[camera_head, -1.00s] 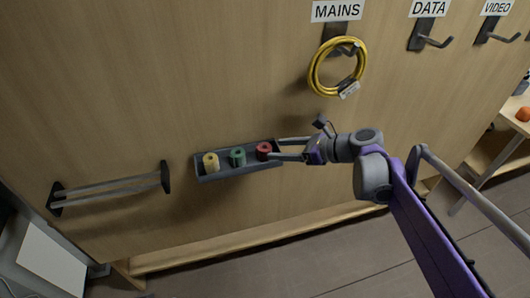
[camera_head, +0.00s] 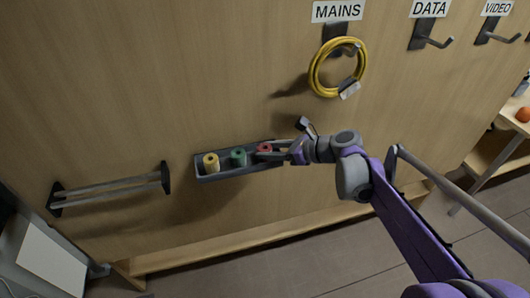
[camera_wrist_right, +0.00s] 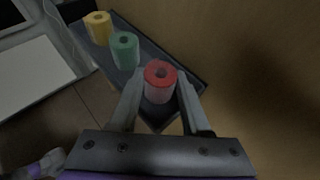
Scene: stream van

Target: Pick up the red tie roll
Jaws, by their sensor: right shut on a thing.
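The red tie roll (camera_head: 264,148) stands at the right end of a grey wall tray (camera_head: 232,173). In the right wrist view the red tie roll (camera_wrist_right: 160,82) sits between the two fingers of my right gripper (camera_wrist_right: 160,88). My right gripper (camera_head: 268,153) reaches in from the right and is shut on the roll, partly hiding it in the head view. The roll still appears at tray level; I cannot tell whether it touches the tray floor. My left gripper is not in view.
A green roll (camera_head: 238,158) and a yellow roll (camera_head: 211,162) stand in the tray to the left. A bar rack (camera_head: 110,186) is on the wall further left. A yellow cable coil (camera_head: 338,68) hangs above on the MAINS hook.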

